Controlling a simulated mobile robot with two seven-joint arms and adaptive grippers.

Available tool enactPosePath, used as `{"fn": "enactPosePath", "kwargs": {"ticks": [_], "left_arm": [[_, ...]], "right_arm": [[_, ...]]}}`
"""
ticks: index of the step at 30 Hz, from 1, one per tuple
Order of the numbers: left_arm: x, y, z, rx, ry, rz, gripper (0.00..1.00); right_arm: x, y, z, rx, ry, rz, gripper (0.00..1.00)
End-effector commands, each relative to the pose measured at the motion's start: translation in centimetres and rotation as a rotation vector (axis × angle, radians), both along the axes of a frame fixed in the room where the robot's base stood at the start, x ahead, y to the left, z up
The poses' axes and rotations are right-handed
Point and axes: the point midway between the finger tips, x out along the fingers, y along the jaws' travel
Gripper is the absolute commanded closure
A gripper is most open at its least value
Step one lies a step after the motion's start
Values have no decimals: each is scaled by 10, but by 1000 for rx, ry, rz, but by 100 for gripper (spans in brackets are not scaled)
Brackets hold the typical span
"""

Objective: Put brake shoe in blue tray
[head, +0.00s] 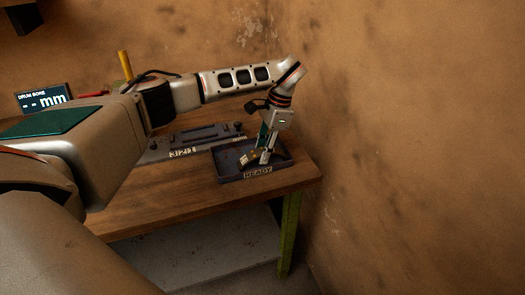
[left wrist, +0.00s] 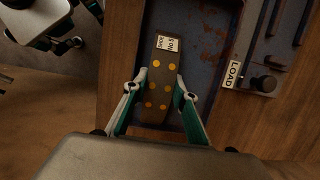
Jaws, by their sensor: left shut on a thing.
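The brake shoe (left wrist: 158,98) is a dark strip with yellow-orange dots and a white label at its far end. My left gripper (head: 263,157) is shut on it, with one finger on each side in the left wrist view (left wrist: 160,88). The blue tray (head: 279,173) is a shallow dark tray labelled READY at the table's right front corner. The shoe is low within the tray's outline in the head view (head: 247,158); I cannot tell whether it touches the floor of the tray. A white and teal part, perhaps of my right gripper, is cut off at the wrist view's upper left.
A display (head: 44,98) reading DRUM BORE and a yellow post (head: 125,66) are farther left. A brown wall (head: 420,130) rises close to the table's right side. Bare wood (head: 185,193) lies left of the tray.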

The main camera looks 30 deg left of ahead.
Motion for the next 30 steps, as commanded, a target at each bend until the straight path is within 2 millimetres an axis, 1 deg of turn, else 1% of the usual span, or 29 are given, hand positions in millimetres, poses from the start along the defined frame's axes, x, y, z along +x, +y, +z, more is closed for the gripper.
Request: {"fn": "enactPosePath", "kwargs": {"ticks": [2,3,4,13,17,20,30], "left_arm": [[0,0,-1,-1,-1,0,100],[0,0,-2,1,1,0,71],[0,0,-2,0,0,0,66],[0,0,-1,0,0,0,66],[2,-1,6,0,-1,0,66],[5,-3,19,0,-4,-1,66],[19,-15,85,1,-4,1,66]], "right_arm": [[0,0,0,0,-1,0,65],[0,0,0,0,-1,0,65],[0,0,0,0,-1,0,65],[1,0,1,1,-2,0,65],[1,0,1,1,-2,0,65],[1,0,0,1,-2,0,65],[0,0,-5,0,-1,0,65]]}}
